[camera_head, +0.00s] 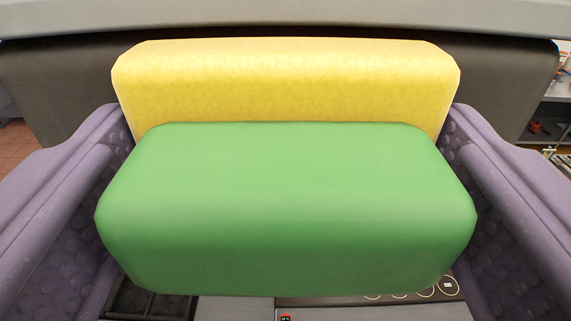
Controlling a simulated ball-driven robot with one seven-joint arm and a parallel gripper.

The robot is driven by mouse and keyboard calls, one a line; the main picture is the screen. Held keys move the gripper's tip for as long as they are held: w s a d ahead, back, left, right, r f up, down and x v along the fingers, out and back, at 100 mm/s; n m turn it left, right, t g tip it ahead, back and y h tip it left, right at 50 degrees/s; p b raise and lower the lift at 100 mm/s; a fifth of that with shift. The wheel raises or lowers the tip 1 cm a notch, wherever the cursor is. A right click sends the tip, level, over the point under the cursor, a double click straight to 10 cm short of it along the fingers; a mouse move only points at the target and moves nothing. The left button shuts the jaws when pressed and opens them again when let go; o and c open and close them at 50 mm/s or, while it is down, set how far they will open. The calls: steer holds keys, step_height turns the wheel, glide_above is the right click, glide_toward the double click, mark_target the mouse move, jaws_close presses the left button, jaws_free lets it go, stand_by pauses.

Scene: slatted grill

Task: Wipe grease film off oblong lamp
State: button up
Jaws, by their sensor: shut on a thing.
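My gripper (287,205) has two purple, bumpy fingers at the left and right of the view. They are shut on a two-layer sponge, pressing on its sides. The sponge's green layer (285,205) faces me, and its yellow layer (285,80) lies beyond and above it. The far side of the sponge is hidden. I cannot make out the oblong lamp or any grease film; the sponge covers most of the middle of the view. I cannot tell whether the yellow layer touches anything.
A wide dark grey body (60,90) spans behind the sponge, under a light grey edge (285,15). Below are a black tray-like recess (150,302) and a dark panel with round markings (425,290). Shelving (558,90) stands at far right, reddish tiled floor (15,140) at left.

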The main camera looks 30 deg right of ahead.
steer(key=s+d+b, duration=0.1)
steer(key=s+d, duration=0.2)
steer(key=d, duration=0.2)
steer(key=shift+s+d, duration=0.2)
steer(key=shift+d, duration=0.1)
stand_by(0.4)
steer(key=shift+b+v, duration=1.2)
steer(key=shift+v, duration=1.75)
steer(key=v, duration=0.3)
steer(key=shift+b, duration=0.4)
steer(key=p+x, duration=0.1)
steer(key=x, duration=0.6)
